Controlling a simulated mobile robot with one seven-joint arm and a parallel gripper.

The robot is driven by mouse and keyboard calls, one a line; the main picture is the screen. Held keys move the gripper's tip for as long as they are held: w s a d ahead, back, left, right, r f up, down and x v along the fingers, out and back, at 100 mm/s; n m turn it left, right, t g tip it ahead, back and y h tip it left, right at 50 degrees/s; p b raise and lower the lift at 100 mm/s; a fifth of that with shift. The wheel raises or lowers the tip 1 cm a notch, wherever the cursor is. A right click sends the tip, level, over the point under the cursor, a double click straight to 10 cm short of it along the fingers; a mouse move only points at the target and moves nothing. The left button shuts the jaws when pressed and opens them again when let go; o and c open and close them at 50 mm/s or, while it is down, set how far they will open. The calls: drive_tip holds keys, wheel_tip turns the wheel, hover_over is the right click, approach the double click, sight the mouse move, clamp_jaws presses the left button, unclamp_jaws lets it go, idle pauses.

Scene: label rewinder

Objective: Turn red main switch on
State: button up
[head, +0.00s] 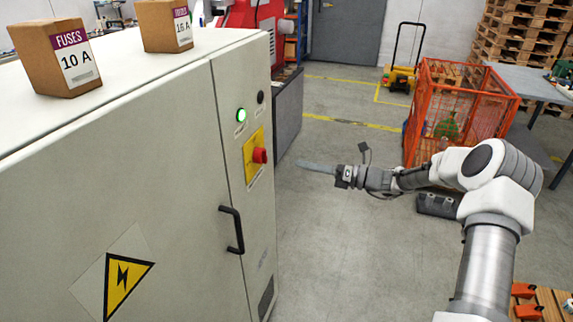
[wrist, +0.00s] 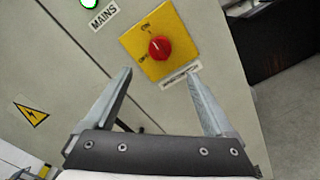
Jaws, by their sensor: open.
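The red main switch (head: 260,155) is a knob on a yellow plate (head: 250,160) on the right part of the grey cabinet front. In the wrist view the red knob (wrist: 159,47) sits on its yellow plate (wrist: 178,33), with ON and OFF marks beside it and a MAINS label above. My gripper (head: 302,166) is in front of the cabinet, to the right of the switch and apart from it. In the wrist view my gripper (wrist: 160,80) is open and empty, and the knob appears beyond and between its fingertips.
The cabinet (head: 130,170) has a black door handle (head: 232,230) below the switch and a lit green lamp (head: 241,115) above it. Fuse boxes (head: 56,56) stand on its top. An orange mesh cage (head: 455,110) stands behind my arm. The floor before the cabinet is clear.

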drive_tip(key=shift+v, duration=2.1)
drive_tip(key=s+a+r+n+g+h, duration=0.3)
drive_tip(key=s+r+n+h, duration=0.1)
drive_tip(key=s+n, duration=0.45)
drive_tip(key=s+a+r+n+g+h, duration=0.3)
drive_tip(key=s+n+h, duration=0.2)
drive_tip(key=s+n, duration=0.3)
drive_tip(key=s+d+r+n+t+h, duration=0.1)
drive_tip(key=s+d+r+n+h, duration=0.1)
drive_tip(key=s, duration=0.5)
drive_tip(key=s+d+r+n+t+h, duration=0.2)
drive_tip(key=s+d+n+h, duration=0.1)
drive_tip(key=s+n, duration=0.4)
drive_tip(key=s+d+r+n+t+h, duration=0.2)
drive_tip(key=s+d+n+h, duration=0.1)
drive_tip(key=s, duration=0.4)
drive_tip(key=shift+s+d+r+n, duration=0.25)
drive_tip(key=shift+d+r+n, duration=0.05)
drive_tip(key=shift+d+n, duration=0.5)
